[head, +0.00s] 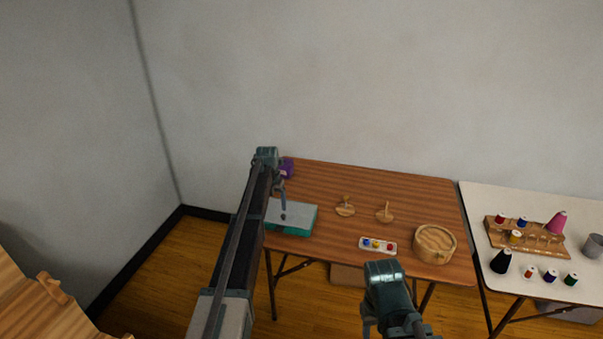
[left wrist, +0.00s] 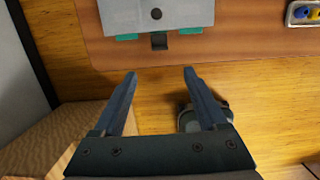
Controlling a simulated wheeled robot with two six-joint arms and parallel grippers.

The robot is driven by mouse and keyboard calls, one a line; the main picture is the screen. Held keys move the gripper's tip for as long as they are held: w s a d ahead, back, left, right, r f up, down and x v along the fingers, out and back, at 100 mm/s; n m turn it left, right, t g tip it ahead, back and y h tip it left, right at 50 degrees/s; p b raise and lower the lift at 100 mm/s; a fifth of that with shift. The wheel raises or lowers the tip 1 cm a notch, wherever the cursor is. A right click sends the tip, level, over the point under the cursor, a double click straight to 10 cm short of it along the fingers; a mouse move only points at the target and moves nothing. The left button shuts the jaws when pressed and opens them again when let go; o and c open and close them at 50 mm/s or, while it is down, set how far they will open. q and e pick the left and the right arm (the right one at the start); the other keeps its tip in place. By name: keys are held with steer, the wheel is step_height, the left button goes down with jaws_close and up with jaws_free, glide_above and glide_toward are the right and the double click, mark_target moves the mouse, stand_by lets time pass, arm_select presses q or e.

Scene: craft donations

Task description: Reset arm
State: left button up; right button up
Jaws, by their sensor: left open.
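My left arm reaches forward from the bottom of the head view, and its gripper (head: 283,212) hangs over the left side of the brown wooden table (head: 360,185). In the left wrist view the left gripper (left wrist: 160,72) has its two fingers wide apart with nothing between them. A grey-topped teal box (head: 291,216) lies below and around the gripper in the head view; it also shows in the left wrist view (left wrist: 185,14), beyond the fingertips. My right arm's end (head: 387,285) is at the bottom centre, in front of the table; its fingers are not clear.
The table also holds a purple container (head: 287,168), two wooden stamp-like pieces (head: 345,210) (head: 385,216), a small tray of coloured items (head: 366,249) and a round wooden box (head: 435,244). A white table (head: 488,205) with thread spools stands at right. Wooden furniture (head: 30,305) is at lower left.

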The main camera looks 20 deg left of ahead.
arm_select(q)
steer(key=s+d+m+g, duration=0.1)
steer(key=s+d+m, duration=2.3)
steer(key=s+m, duration=0.6)
steer(key=s, duration=0.1)
steer(key=s+d+m+g+y, duration=0.1)
steer(key=s+d+m, duration=0.3)
steer(key=s+m, duration=0.5)
steer(key=shift+s+m, duration=0.4)
steer(key=shift+s, duration=0.1)
